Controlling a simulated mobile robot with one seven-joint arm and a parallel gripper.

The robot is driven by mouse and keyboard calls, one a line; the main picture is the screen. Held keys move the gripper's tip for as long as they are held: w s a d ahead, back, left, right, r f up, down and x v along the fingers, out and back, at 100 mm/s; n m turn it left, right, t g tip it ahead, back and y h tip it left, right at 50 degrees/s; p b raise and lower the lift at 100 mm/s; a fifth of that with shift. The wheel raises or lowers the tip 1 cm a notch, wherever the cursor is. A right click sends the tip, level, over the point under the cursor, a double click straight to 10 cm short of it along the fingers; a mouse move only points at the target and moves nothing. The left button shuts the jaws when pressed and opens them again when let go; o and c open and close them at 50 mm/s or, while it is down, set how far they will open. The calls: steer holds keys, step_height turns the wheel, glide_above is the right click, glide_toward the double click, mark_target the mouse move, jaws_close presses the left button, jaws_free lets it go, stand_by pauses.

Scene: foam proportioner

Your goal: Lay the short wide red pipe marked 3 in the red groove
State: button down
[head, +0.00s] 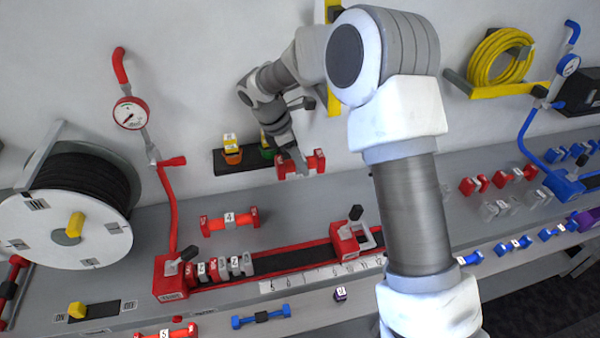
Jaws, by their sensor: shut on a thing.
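My gripper (300,164) is shut on a short wide red pipe (317,161) and holds it in the air above the back of the bench. The pipe lies roughly level, with a red end on each side of the fingers; its mark cannot be read. The red groove (306,256) is a dark channel with red edges, lower in the head view and in front of the gripper. Several red and grey pieces (225,268) stand in its left end. A red clamp block with a black-knobbed lever (345,240) sits toward its right. My arm hides the groove's right end.
A red pipe marked 4 (229,220) lies on the bench behind the groove. A red gauge pipe (168,200) rises at the groove's left end. A black hose reel (75,205) stands left. Blue pipes (261,316) lie in front.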

steer(key=shift+s+r, duration=0.2)
steer(key=shift+r, duration=0.2)
steer(key=s, duration=0.1)
steer(key=s+r, duration=0.1)
steer(key=s, duration=0.1)
steer(key=s+d+r+p, duration=0.1)
steer(key=shift+s+r, duration=0.1)
steer(key=shift+s, duration=0.15)
